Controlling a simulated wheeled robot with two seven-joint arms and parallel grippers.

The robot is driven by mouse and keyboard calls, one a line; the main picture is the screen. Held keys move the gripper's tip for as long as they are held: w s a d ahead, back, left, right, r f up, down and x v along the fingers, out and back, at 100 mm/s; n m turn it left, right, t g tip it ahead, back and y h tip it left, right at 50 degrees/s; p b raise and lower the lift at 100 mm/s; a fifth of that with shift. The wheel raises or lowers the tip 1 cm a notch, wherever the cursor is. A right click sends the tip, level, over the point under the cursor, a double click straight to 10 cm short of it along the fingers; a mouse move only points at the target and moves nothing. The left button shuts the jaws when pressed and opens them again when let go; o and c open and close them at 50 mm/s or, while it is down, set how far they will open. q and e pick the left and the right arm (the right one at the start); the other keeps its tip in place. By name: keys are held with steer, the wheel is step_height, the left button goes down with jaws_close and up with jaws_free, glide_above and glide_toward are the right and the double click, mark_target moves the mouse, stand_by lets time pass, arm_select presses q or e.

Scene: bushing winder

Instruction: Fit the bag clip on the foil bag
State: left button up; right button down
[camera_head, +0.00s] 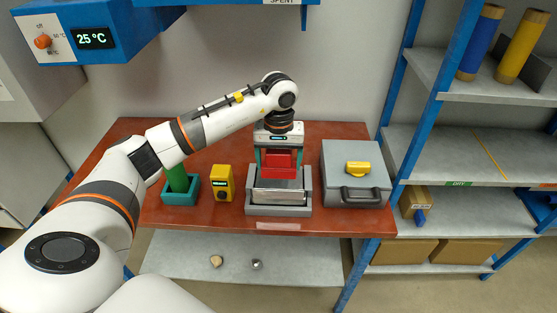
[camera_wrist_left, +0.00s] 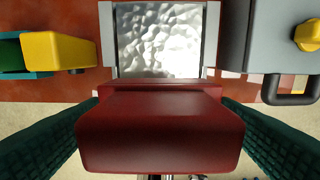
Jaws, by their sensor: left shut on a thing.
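The red bag clip (camera_head: 279,164) is between the fingers of my left gripper (camera_head: 278,158), which is shut on it above the grey holder. In the left wrist view the clip (camera_wrist_left: 160,132) lies between the dark green ribbed fingers. The silvery, crinkled foil bag (camera_wrist_left: 160,40) lies just beyond the clip; the clip hides its near edge. In the head view the foil bag (camera_head: 277,196) sits in the grey holder (camera_head: 279,210), directly below the clip. I cannot tell whether clip and bag touch. My right gripper is not in view.
A grey case (camera_head: 338,160) with a yellow knob (camera_head: 358,168) stands right of the holder. A yellow device (camera_head: 222,180) and a teal holder (camera_head: 193,192) with a green object (camera_head: 177,178) stand left. Shelves (camera_head: 440,160) rise at right. The red-brown tabletop (camera_head: 325,133) has free room behind.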

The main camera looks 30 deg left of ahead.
mark_target(278, 191)
arm_select(q)
steer(key=shift+s+f+b, duration=0.2)
steer(key=shift+f+b, duration=0.65)
step_height(278, 191, down, 2)
steer(key=shift+w+f+b, duration=0.1)
steer(key=shift+w+b, duration=0.05)
steer(key=shift+b, duration=0.75)
steer(key=shift+f+b, duration=1.95)
steer(key=shift+f, duration=0.1)
steer(key=shift+f+b, duration=0.45)
steer(key=o, duration=0.9)
steer(key=shift+d, duration=0.1)
steer(key=shift+f, duration=0.1)
